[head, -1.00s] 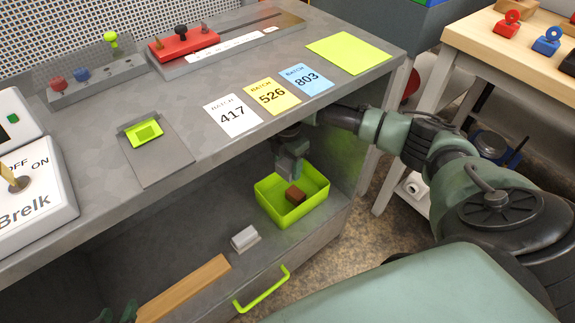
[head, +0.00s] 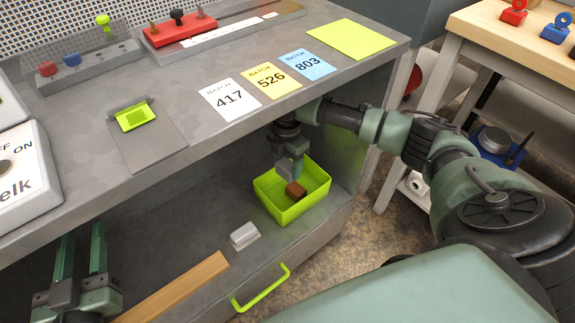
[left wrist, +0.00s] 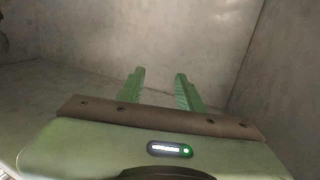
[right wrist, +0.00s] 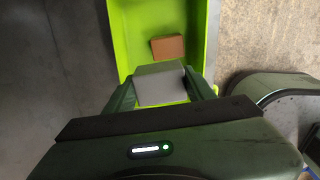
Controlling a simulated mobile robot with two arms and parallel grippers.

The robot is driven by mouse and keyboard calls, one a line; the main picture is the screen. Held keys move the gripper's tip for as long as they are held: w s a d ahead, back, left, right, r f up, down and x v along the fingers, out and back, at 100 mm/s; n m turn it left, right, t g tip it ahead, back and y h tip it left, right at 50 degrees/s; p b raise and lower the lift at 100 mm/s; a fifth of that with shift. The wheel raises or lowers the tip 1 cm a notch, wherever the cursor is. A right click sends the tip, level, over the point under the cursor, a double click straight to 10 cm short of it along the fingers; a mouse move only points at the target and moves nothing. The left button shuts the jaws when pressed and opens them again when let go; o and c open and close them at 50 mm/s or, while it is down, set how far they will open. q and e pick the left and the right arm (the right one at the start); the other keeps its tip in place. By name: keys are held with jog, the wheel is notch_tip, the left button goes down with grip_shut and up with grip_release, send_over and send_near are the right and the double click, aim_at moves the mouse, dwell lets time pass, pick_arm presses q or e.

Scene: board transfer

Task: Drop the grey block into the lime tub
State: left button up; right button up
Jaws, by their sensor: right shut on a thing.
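The lime tub (head: 297,211) stands on the lower shelf near its right end. A brown block (head: 295,190) lies inside it; the tub (right wrist: 127,35) and brown block (right wrist: 168,47) also show in the right wrist view. My right gripper (head: 289,172) is over the tub's back left part, pointing down. It is shut on a grey block (right wrist: 160,86), seen between its fingers in the right wrist view. My left gripper (head: 82,245) is at the lower left of the head view, its fingers apart and empty; they also show in the left wrist view (left wrist: 160,76).
Another light grey piece (head: 244,236) lies on the shelf left of the tub. A wooden strip (head: 180,287) and a lime handle (head: 262,288) are at the front. The worktop above carries batch cards (head: 230,98) and overhangs the shelf.

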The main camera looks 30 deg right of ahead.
aim_at(287, 164)
pick_arm(q)
jog(key=shift+d+r+t+h, duration=0.15)
jog(key=shift+r+t, duration=0.15)
jog(key=shift+r, duration=0.35)
jog(key=shift+d+r+t+h, duration=0.15)
jog(key=shift+r+t, duration=0.15)
jog(key=shift+r, duration=0.3)
pick_arm(e)
jog(key=shift+f, duration=0.2)
pick_arm(q)
jog(key=shift+a, duration=0.1)
pick_arm(e)
jog(key=o, duration=1.5)
pick_arm(q)
jog(key=shift+f, duration=0.1)
pick_arm(e)
jog(key=shift+r, duration=0.1)
